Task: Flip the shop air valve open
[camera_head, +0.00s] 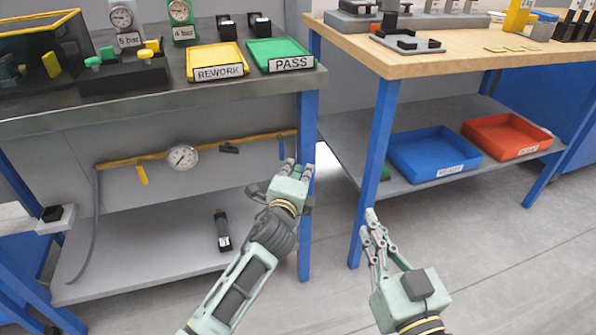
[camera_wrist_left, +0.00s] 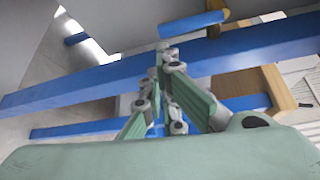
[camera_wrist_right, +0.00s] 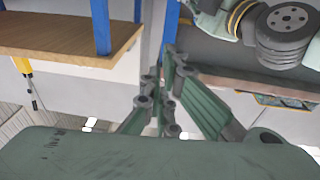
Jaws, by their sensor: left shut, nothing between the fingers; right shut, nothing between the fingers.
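A yellow air pipe (camera_head: 120,162) runs along the back under the left bench, with a round gauge (camera_head: 183,157) on it. A yellow lever (camera_head: 142,175) hangs down from the pipe left of the gauge. A dark lever or fitting (camera_head: 229,148) lies roughly along the pipe right of the gauge. I cannot tell which is the shop air valve. My left gripper (camera_head: 288,168) is shut and empty, by the pipe's right end and the bench's blue leg, right of both levers. My right gripper (camera_head: 372,226) is shut and empty in front of the right bench's leg.
A grey hose (camera_head: 95,225) drops from the pipe's left end. A black tool-like object (camera_head: 222,230) lies on the lower shelf (camera_head: 150,255). Blue legs (camera_head: 307,215) bound the bench. Blue (camera_head: 433,150) and red (camera_head: 507,136) bins sit on the right bench's lower shelf.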

